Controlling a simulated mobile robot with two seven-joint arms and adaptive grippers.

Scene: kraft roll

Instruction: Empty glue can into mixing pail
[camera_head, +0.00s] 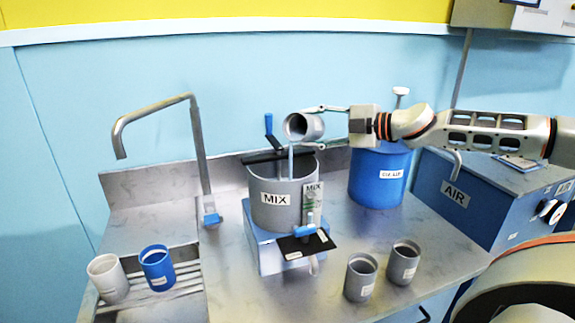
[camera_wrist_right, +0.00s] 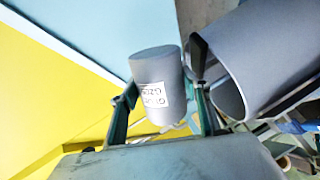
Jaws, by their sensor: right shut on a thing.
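My right gripper (camera_head: 322,109) is shut on a grey glue can (camera_head: 312,127) above the grey mixing pail (camera_head: 262,213) marked MIX. The can is tipped on its side, its mouth towards the left and over the pail. A thin pale vertical streak runs from below the mouth into the pail; I cannot tell surely whether it is poured glue or a rod. In the right wrist view the can (camera_wrist_right: 156,67) with its white label sits between the fingers (camera_wrist_right: 165,100), and the pail (camera_wrist_right: 260,50) is close on the right. My left gripper is not in view.
The pail stands on a blue base with a tap. A blue drum (camera_head: 375,185) and a blue AIR box (camera_head: 480,195) stand to the right. Two grey cups (camera_head: 361,280) are in front.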

